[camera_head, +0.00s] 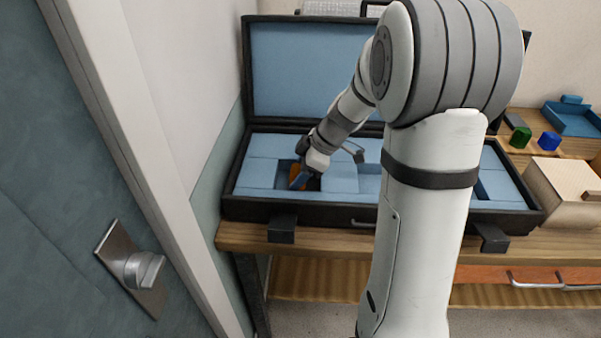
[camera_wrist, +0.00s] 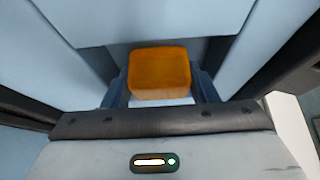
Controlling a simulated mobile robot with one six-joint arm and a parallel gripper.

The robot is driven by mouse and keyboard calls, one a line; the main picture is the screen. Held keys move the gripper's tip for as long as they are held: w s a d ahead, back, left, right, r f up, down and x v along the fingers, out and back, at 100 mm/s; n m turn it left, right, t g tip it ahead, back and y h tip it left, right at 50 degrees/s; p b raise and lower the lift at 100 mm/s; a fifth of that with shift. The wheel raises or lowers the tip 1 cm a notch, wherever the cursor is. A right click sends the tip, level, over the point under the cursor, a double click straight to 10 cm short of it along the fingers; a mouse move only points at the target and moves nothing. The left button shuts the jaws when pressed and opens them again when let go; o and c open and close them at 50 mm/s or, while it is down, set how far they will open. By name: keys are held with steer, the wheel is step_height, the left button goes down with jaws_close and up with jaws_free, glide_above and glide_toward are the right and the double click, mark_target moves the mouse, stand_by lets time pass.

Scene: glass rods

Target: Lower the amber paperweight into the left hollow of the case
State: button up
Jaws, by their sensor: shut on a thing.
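The amber paperweight (camera_wrist: 160,74) is an orange block between my gripper's two fingers in the wrist view.
My arm hides the case's middle right. A wooden box (camera_head: 562,186), a green block (camera_head: 520,137), a blue block (camera_head: 549,141) and a blue tray (camera_head: 573,118) are at right. A wall and a door with a handle (camera_head: 145,268) stand close at left.

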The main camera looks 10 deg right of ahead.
steer(key=shift+f+b, duration=0.45)
steer(key=shift+b, duration=0.05)
stand_by(0.3)
steer(key=o, duration=1.2)
steer(key=shift+o, duration=0.2)
steer(key=v, duration=0.8)
steer(key=s+a+r+m+h, duration=0.1)
steer(key=s+m, duration=0.1)
steer(key=s, duration=0.1)
steer(key=s+a+r+m+h+p, duration=0.1)
steer(key=s+m, duration=0.1)
steer(key=s, duration=0.1)
steer(key=s+a+r+m+h+p, duration=0.1)
steer(key=s+m, duration=0.1)
steer(key=s, duration=0.2)
steer(key=shift+s+r, duration=0.1)
steer(key=shift+r, duration=0.2)
steer(key=s+m+h+p, duration=0.2)
steer(key=s+m, duration=0.6)
steer(key=s, duration=0.2)
steer(key=shift+d+r+t+h+p, duration=0.15)
steer(key=shift+r+t+h+p, duration=0.15)
steer(key=shift+r+t+h, duration=0.15)
